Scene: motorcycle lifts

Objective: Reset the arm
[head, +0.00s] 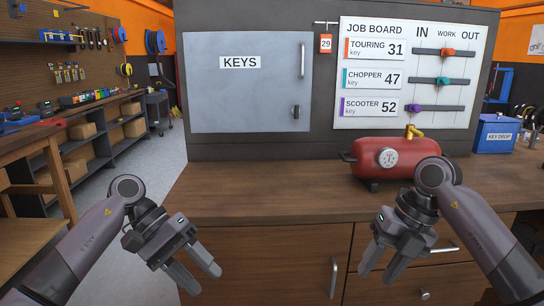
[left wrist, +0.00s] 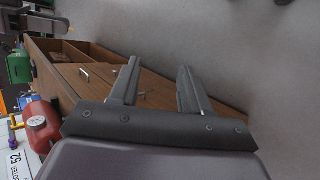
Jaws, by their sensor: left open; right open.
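My left gripper (head: 205,281) hangs in front of the wooden counter at the lower left of the head view, fingers pointing down. It is open and empty. Its two fingers also show spread apart in the left wrist view (left wrist: 158,70), with drawer fronts and floor beyond them. My right gripper (head: 375,276) hangs in front of the drawers at the lower right, fingers down, open and empty. Both arms are bent, and neither gripper touches anything that I can see.
The wooden counter (head: 270,204) is bare at its left and middle. A red air tank (head: 400,160) stands behind my right arm. The grey KEYS cabinet (head: 245,90) is shut. A job board (head: 410,70) has sliders. A blue KEY DROP box (head: 496,134) stands right.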

